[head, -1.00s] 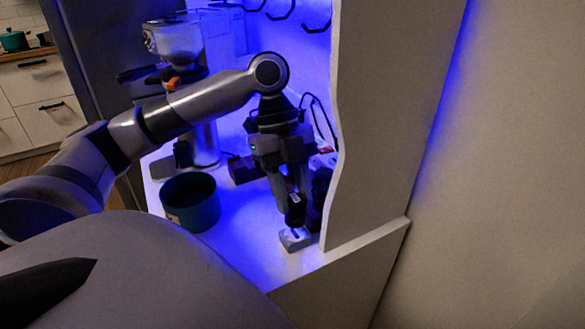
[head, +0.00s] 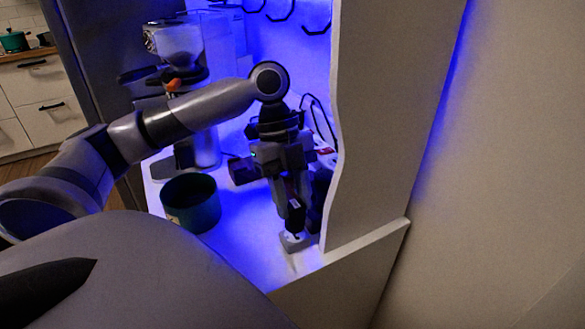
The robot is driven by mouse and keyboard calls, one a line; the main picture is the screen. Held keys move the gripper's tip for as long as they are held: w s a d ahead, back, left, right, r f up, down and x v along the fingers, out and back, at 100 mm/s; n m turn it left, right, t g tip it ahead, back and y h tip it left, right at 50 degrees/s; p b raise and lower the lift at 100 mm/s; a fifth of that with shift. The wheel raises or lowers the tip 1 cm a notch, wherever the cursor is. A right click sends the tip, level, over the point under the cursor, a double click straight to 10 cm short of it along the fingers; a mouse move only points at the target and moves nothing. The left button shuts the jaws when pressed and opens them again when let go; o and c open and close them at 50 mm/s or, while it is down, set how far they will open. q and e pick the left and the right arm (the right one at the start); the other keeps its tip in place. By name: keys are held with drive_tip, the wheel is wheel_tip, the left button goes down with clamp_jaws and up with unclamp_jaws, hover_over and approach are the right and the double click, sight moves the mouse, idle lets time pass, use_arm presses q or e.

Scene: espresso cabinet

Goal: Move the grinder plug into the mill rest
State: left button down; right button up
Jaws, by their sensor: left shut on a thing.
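My left gripper (head: 294,224) points down at the right side of the cabinet counter, close to the side panel. It is shut on a small dark thing at its fingertips, which looks like the grinder plug (head: 294,234); the fingers hide most of it. Right under it is a small pale block on the counter, which looks like the mill rest (head: 287,245). The plug is at the block's top; I cannot tell whether it is seated inside or only touching. The grinder (head: 178,45) stands at the back left. My right gripper is not in view.
A dark teal round container (head: 191,204) stands on the counter left of the gripper. The white side panel (head: 375,120) rises close on the right. Dark items and a cable (head: 319,120) are behind the gripper. The counter between container and block is clear.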

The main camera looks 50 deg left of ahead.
sight(291, 200)
use_arm(q)
drive_tip(key=shift+f, duration=1.1)
drive_tip(key=c, duration=0.7)
unclamp_jaws()
drive_tip(key=shift+o, duration=0.2)
drive_tip(key=shift+v, duration=3.6)
drive_tip(key=shift+f, duration=0.1)
